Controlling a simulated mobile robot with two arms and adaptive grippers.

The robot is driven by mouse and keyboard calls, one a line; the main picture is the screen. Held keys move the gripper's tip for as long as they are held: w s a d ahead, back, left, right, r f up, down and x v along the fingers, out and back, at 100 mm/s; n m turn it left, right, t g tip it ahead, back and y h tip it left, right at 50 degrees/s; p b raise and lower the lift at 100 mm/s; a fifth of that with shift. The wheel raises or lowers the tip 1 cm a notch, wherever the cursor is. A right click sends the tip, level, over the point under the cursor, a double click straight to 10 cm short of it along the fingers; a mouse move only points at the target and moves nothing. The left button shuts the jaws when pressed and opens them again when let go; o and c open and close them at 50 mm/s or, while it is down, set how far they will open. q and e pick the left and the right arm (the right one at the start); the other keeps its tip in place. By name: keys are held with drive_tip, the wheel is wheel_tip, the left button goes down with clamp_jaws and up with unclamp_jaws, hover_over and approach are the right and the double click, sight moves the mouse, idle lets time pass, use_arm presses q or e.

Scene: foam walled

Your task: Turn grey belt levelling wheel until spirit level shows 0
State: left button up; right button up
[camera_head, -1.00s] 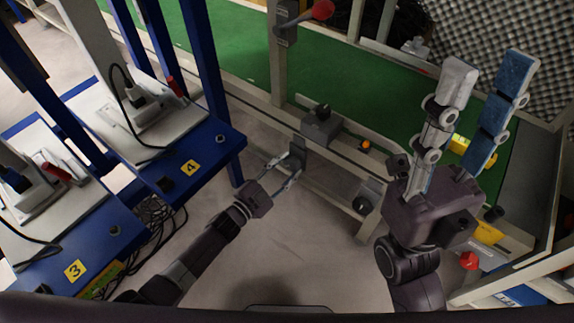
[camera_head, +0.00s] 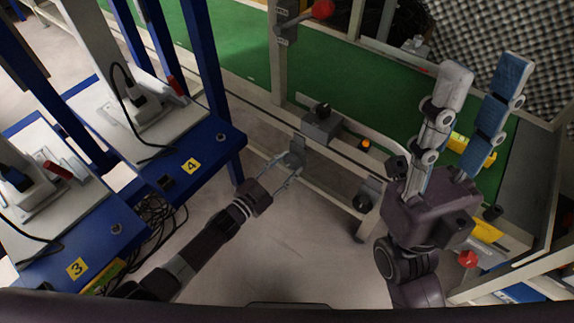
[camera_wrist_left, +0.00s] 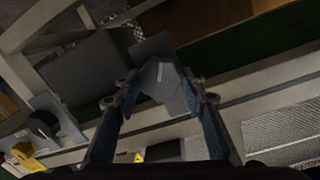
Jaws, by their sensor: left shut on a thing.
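The grey belt levelling wheel (camera_head: 298,148) is at the side of the belt frame, and it shows in the left wrist view (camera_wrist_left: 162,84) between the fingers. My left gripper (camera_head: 284,169) is shut on the wheel, with one finger on each side; its fingers also show in the left wrist view (camera_wrist_left: 160,100). My right gripper (camera_head: 474,95) is open, with its fingers apart and pointing up over the right end of the belt. A yellow object (camera_head: 458,143), perhaps the spirit level, is partly hidden behind its fingers; no reading can be made out.
The green belt (camera_head: 240,60) runs behind the metal frame. A grey box with a black knob (camera_head: 321,124) and an orange button (camera_head: 366,145) are near the wheel. Blue tables (camera_head: 205,150) with cables stand at left. A red knob (camera_head: 468,259) is below my right gripper. The floor in front is clear.

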use_arm(q)
drive_tip(key=o, duration=1.2)
drive_tip(key=shift+c, duration=0.2)
drive_tip(key=shift+s+a+f, duration=0.1)
drive_tip(key=shift+s+a, duration=0.3)
drive_tip(key=v, duration=1.1)
